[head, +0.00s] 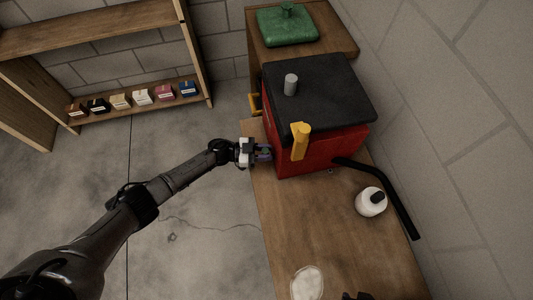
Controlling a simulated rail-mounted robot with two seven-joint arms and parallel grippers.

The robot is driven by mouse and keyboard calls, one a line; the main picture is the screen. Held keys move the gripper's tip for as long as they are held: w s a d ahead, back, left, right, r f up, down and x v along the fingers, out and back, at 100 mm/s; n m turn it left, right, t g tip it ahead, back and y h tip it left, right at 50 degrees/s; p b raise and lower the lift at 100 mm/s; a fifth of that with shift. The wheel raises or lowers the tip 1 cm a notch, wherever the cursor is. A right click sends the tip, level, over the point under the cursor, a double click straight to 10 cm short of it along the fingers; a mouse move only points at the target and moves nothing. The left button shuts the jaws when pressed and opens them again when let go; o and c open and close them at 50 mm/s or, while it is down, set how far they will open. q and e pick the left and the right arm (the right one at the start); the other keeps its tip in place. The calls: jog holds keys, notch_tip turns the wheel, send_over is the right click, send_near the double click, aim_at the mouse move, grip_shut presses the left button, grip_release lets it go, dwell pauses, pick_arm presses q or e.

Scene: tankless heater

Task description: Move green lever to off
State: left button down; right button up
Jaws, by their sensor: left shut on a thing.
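The heater is a red box (318,152) with a black top (325,92), standing on a wooden bench. My left gripper (264,153) is at the lower left of its red front, at the bench's left edge. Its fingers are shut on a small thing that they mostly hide. A bit of green shows between the fingertips, likely the green lever, and purple shows beside it. The lever's exact position cannot be made out. A yellow lever (300,141) stands on the front of the heater, apart from the gripper.
A black pipe (385,188) runs from the heater's right side past a white bottle (370,202). A pale round thing (307,283) lies on the bench (310,225). A green tank (287,27) stands behind. A shelf (140,112) holds small boxes. The floor at left is clear.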

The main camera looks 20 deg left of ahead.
pick_arm(q)
jog(key=shift+w+a+n, duration=0.15)
jog(key=shift+w+n, duration=0.05)
jog(key=shift+n, duration=0.1)
dwell(0.4)
jog(key=c, duration=0.9)
grip_release()
jog(key=shift+a, duration=0.1)
jog(key=shift+s+a, duration=0.1)
jog(key=shift+a, duration=0.2)
jog(key=p+v, duration=0.1)
jog(key=v, duration=1.2)
jog(key=shift+f, duration=0.1)
